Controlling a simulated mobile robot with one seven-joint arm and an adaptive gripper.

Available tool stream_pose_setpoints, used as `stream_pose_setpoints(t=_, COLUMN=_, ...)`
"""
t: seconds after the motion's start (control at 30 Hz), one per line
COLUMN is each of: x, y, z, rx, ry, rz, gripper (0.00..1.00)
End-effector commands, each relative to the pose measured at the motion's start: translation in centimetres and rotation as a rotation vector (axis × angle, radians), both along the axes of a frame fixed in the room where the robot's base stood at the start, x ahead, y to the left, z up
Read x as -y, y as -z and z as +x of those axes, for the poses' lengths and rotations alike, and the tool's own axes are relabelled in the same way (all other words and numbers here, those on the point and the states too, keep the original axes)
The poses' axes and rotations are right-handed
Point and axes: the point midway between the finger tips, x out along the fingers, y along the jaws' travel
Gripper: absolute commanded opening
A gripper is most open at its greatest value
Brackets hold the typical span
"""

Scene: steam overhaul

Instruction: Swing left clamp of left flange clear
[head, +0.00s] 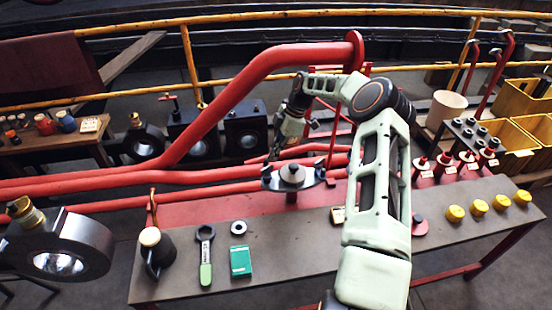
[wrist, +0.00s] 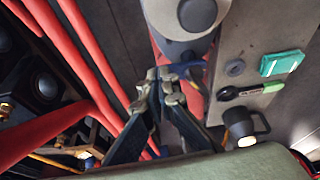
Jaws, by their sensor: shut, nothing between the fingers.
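In the wrist view the flange (wrist: 190,22) is at the top. A blue piece (wrist: 186,70), seemingly the left clamp, lies beside my fingertips; I cannot tell whether they touch. My gripper (head: 274,155) points down at the flange's left side. In the wrist view my gripper (wrist: 165,80) has its fingertips together, with nothing visible between them.
On the grey bench (head: 300,250) are a dark lamp-like can (head: 157,250), a green-handled wrench (head: 205,255), a washer (head: 239,227), a green box (head: 240,261) and several yellow caps (head: 478,207). Red pipes (head: 140,180) run along the left. My arm hides part of the bench's right half.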

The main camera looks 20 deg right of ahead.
Motion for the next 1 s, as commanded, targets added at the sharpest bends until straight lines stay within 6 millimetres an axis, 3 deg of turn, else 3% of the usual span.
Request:
stream_pose_setpoints(t=0.77, x=-0.2, y=-0.2, z=0.2, rx=0.001, ry=0.003, rz=0.000, gripper=0.00)
stream_pose_setpoints(t=1.0, x=1.2, y=-3.4, z=0.3, rx=0.006, ry=0.004, rz=-0.002, gripper=0.00)
